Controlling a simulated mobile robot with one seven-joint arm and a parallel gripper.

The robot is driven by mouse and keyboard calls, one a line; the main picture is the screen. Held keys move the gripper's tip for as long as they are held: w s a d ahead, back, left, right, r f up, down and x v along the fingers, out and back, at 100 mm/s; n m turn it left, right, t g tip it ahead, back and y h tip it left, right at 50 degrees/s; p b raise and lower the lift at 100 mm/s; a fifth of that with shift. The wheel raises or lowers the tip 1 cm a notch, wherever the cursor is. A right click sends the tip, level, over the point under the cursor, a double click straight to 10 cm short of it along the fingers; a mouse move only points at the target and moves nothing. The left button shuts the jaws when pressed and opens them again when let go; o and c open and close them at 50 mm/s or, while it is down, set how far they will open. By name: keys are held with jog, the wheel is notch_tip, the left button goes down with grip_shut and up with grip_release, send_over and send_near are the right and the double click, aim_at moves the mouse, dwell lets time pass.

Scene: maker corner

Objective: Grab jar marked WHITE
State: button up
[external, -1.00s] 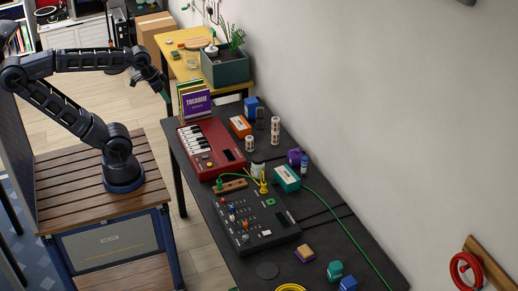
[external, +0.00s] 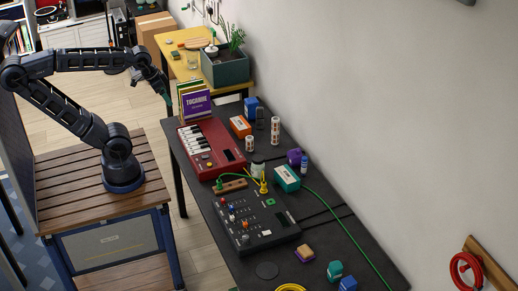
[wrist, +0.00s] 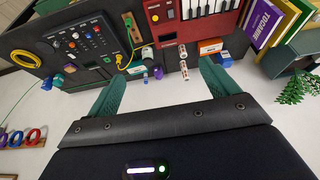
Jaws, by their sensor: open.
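A small pale jar (external: 258,168) stands on the dark table among the gear, between the red keyboard and the teal box; its label is too small to read. It seems to show in the wrist view as a whitish jar (wrist: 147,54) beyond the fingertips. Two white containers with orange-brown bands stand farther back, a taller one (external: 275,130) and a shorter one (external: 249,143); their markings are unreadable too. My gripper (wrist: 162,70) is open and empty, with its green fingers spread. In the external view my gripper (external: 164,90) hangs near the books, well away from the jars.
The red keyboard (external: 205,155), upright books (external: 196,103) and black mixer (external: 262,228) crowd the table. A teal box (external: 286,178), purple object (external: 294,156) and orange box (external: 240,126) surround the containers. A green cable (external: 340,224) crosses the table. The wall bounds the right.

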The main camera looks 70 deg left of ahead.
jog(key=w+f+m, duration=0.1)
jog(key=w+f, duration=0.4)
jog(key=w, duration=0.8)
jog(key=m+t+h, duration=0.1)
jog(key=m+h, duration=0.1)
jog(key=m, duration=0.1)
send_near(258, 165)
jog(key=a, duration=0.3)
jog(key=shift+w+d+f+m+h, duration=0.15)
jog(key=shift+w+f, duration=0.05)
jog(key=shift+f, duration=0.35)
jog(key=shift+w+d+f+m+h, duration=0.15)
jog(key=shift+w+f, duration=0.1)
jog(key=shift+f, duration=0.35)
jog(key=shift+a+x, duration=0.2)
jog(key=shift+x, duration=4.9)
jog(key=shift+t, duration=0.3)
jog(key=c, duration=1.3)
